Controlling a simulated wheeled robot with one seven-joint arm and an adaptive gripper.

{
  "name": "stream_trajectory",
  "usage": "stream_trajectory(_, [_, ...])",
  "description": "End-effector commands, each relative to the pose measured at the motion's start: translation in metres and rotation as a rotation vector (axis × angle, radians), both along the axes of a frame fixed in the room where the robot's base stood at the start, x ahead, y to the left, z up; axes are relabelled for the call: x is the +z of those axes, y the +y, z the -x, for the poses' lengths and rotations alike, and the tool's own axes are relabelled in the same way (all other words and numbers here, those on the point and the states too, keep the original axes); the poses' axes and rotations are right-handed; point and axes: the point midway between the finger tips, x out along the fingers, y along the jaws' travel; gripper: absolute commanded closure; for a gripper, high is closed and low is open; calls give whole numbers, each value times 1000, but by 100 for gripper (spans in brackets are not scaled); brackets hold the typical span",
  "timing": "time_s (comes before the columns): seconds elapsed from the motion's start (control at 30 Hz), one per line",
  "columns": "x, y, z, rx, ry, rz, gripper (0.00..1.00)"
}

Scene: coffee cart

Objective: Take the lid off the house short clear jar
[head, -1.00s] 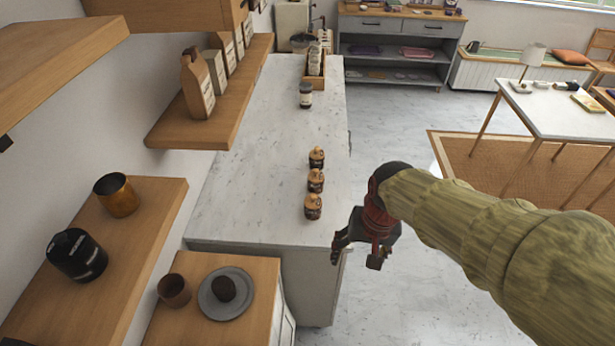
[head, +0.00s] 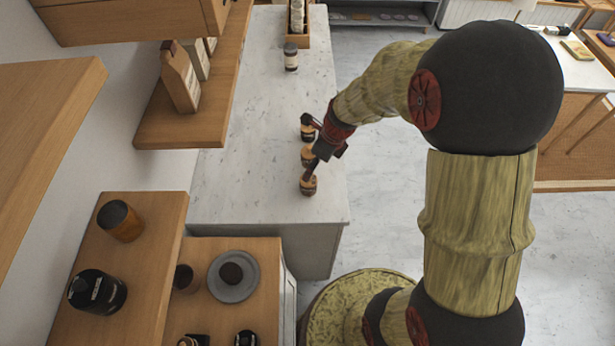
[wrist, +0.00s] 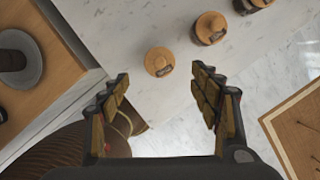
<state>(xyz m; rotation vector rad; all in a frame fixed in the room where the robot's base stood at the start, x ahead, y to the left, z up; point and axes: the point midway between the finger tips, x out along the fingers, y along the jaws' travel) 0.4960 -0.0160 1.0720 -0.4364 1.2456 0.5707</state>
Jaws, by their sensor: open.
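Three small jars with round wooden lids stand in a row along the pale stone counter: the near jar (head: 308,187), the middle jar (head: 306,158) and the far jar (head: 306,133). Their labels are too small to read, so I cannot tell which is the house short clear jar. My gripper (head: 309,146) is open and empty above the row, partly hiding the jars in the head view. In the wrist view, the near jar's lid (wrist: 158,62) lies just beyond the gap between my fingertips (wrist: 161,78), and the other two jars are at the upper right.
The counter (head: 245,190) is clear left of the jars. A dark-lidded jar (head: 290,57) stands farther back. Wooden shelves with bags (head: 181,80) overhang the left side. A grey plate (head: 250,291) with a dark cup sits on the wooden cabinet in front.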

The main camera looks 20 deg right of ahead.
Motion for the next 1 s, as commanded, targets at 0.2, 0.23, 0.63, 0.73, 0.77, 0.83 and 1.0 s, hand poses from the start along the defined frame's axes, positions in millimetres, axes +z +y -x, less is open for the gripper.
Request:
stream_trajectory(0.2, [-22, 4, -4, -5, 4, -2, 37])
stream_trajectory(0.23, [-24, 4, -4, -5, 4, -2, 37])
stream_trajectory(0.63, [-67, 15, -16, -3, 6, -1, 37])
stream_trajectory(0.73, [-73, 16, -19, -4, 2, -1, 37])
stream_trajectory(0.77, [-73, 16, -19, -4, 2, -1, 37])
stream_trajectory(0.83, [-73, 16, -19, -4, 1, 0, 37])
stream_trajectory(1.0, [-72, 16, -19, -4, 2, -1, 41])
